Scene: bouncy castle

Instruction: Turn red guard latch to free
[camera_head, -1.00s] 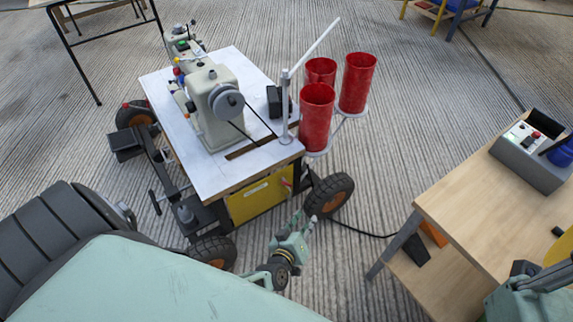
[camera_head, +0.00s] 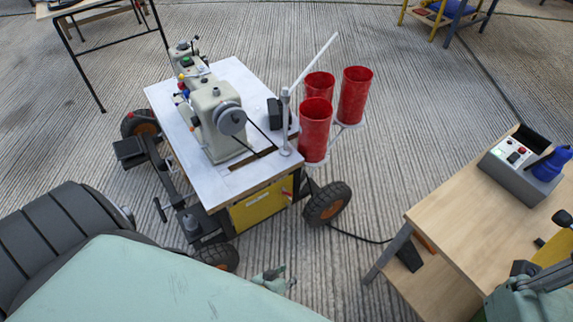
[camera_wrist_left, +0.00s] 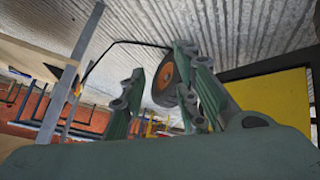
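A small red part (camera_head: 287,192), which may be the red guard latch, shows at the right end of the yellow panel (camera_head: 258,209) under the sewing machine table. It is too small to tell which way it is turned. My left gripper (camera_head: 276,279) is low in front of the cart, apart from the panel and partly hidden by my green body. In the left wrist view its two fingers (camera_wrist_left: 163,85) are spread with nothing between them touching; a wheel (camera_wrist_left: 166,78) shows behind them. The yellow panel (camera_wrist_left: 275,95) is at that view's right, and no latch shows there.
The cart's wheel (camera_head: 327,204) stands right of the panel. Red cylinders (camera_head: 315,130) rise above it. A wooden table (camera_head: 470,225) with a control box (camera_head: 525,165) is at the right. A black cable (camera_head: 360,234) crosses the floor between them.

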